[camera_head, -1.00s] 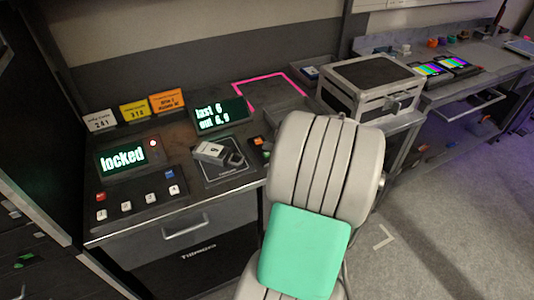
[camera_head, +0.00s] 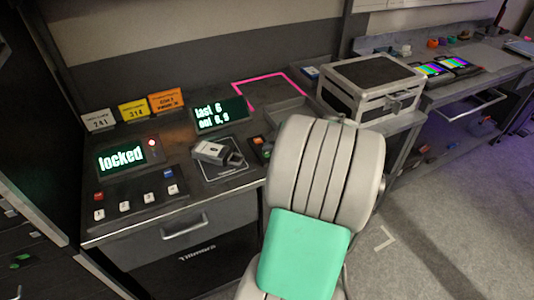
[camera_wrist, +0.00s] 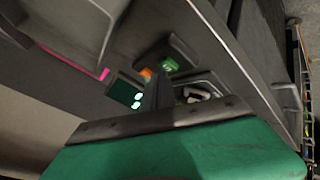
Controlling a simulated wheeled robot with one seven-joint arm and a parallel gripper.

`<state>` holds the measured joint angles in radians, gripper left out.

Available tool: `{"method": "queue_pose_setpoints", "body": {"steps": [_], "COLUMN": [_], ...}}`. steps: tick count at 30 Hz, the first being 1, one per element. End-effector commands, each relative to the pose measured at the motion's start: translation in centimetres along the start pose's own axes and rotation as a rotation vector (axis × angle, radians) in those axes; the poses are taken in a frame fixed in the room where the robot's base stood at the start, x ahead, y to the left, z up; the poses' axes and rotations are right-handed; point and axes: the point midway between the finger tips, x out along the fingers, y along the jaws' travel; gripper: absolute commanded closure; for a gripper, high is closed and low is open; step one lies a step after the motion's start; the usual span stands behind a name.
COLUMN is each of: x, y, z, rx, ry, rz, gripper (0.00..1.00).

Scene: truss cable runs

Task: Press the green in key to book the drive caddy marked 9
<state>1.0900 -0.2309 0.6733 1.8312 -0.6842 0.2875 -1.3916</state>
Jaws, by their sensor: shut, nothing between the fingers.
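The green in key (camera_wrist: 169,65) shows in the wrist view, close beside an orange key (camera_wrist: 146,73). In the head view the green key (camera_head: 267,151) is small, at the edge of my arm, with the orange key (camera_head: 258,141) just behind it. My gripper (camera_wrist: 158,82) is shut and empty in the wrist view, its dark fingers pointing towards the keys. I cannot tell whether it touches them. In the head view my arm hides the gripper. A grey drive caddy (camera_head: 210,151) lies on a dark mat (camera_head: 226,172); its number is not readable.
Another display (camera_head: 124,158) reads "locked", above a panel of red, blue and white keys (camera_head: 140,197). A silver case (camera_head: 370,88) stands to the right. A shallow tray (camera_head: 288,109) lies behind the keys.

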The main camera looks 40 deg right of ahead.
Motion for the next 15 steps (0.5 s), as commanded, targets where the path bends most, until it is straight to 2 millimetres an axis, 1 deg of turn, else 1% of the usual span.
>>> {"method": "queue_pose_setpoints", "body": {"steps": [15], "x": [0.37], "y": [-0.27], "z": [0.27], "rx": [0.000], "ry": [0.000], "rz": [0.000], "gripper": [1.00]}}
